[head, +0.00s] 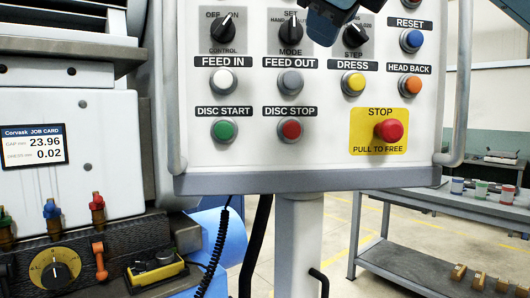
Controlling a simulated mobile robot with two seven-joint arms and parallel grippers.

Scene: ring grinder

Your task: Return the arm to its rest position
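My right gripper (326,22) shows only in part, dark blue-black, at the top edge of the head view. It is in front of the upper part of the control panel (245,158), between the MODE knob (290,30) and the STEP knob (355,35), and covers some of the labels there. I cannot tell whether it touches the panel or how its fingers stand. My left gripper is not in view.
The panel carries several buttons, among them a red STOP button (389,130) on a yellow plate. A grinder with a job card display (34,146) stands at left. A grey shelf table (460,212) with small cups is at right. Open floor shows behind the post.

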